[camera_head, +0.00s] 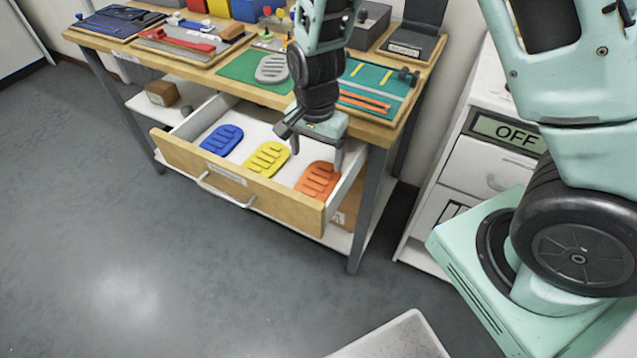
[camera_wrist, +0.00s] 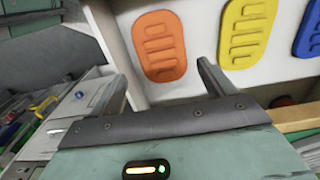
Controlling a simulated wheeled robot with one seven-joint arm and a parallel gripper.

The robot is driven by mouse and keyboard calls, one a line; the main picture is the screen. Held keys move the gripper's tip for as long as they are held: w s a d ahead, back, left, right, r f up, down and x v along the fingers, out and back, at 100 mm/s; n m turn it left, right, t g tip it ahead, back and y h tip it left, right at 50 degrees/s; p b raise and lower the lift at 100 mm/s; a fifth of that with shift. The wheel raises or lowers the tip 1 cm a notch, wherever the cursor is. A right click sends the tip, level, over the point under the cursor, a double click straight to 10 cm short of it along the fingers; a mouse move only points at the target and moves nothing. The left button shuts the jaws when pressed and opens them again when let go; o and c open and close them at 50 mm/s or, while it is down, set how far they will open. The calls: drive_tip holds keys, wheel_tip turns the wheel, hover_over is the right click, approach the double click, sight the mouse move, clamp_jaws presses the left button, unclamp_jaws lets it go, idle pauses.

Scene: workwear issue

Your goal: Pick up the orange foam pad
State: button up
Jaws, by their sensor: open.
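The orange foam pad (camera_head: 317,180) lies flat in the open drawer (camera_head: 240,178), at the drawer's right end. It also shows in the wrist view (camera_wrist: 161,46), ahead of the fingers and roughly between their lines. My gripper (camera_head: 312,150) is open and empty above the right part of the drawer, just over and behind the orange pad. In the wrist view my gripper's two fingers (camera_wrist: 160,85) stand wide apart, with nothing between them. I cannot tell the exact height of the fingertips over the pad.
A yellow pad (camera_head: 266,159) and a blue pad (camera_head: 222,139) lie left of the orange one. A grey pad (camera_head: 271,69) lies on a green mat on the workbench (camera_head: 218,75) above. A white bin (camera_head: 398,338) stands on the floor. Drawer walls stand close around the pads.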

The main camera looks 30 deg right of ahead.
sight(316, 182)
wheel_tip(316, 182, down, 9)
drive_tip(key=shift+r, duration=0.15)
idle(0.4)
drive_tip(key=c, duration=0.7)
